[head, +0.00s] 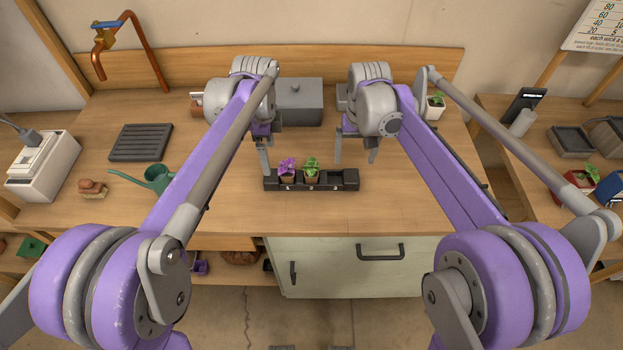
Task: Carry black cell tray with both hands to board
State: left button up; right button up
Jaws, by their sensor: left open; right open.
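The black cell tray (338,184) lies on the wooden worktop near its front edge. A purple-leaved potted plant (287,170) and a green potted plant (311,170) sit in its left and middle cells; the right part looks empty. A dark ribbed board (141,142) lies flat to the left. My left gripper (264,160) points down just behind the tray's left end; its jaws are partly hidden by my arm, and contact cannot be told. My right gripper (355,152) is open, fingers pointing down, above and behind the tray's right end, apart from it.
A green watering can (156,178) and small brown pots (92,188) stand between the board and the front edge. A white device (45,165) is far left, a grey box (298,103) behind my grippers. A copper pipe (133,45) rises at the back left. The worktop before the tray is clear.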

aim_at(272, 176)
pick_arm(q)
notch_tip(272, 176, down, 9)
jog(key=shift+r, duration=0.1)
pick_arm(e)
notch_tip(272, 176, down, 9)
jog(key=shift+r, duration=0.1)
pick_arm(q)
jog(key=c, duration=1.5)
pick_arm(e)
grip_shut()
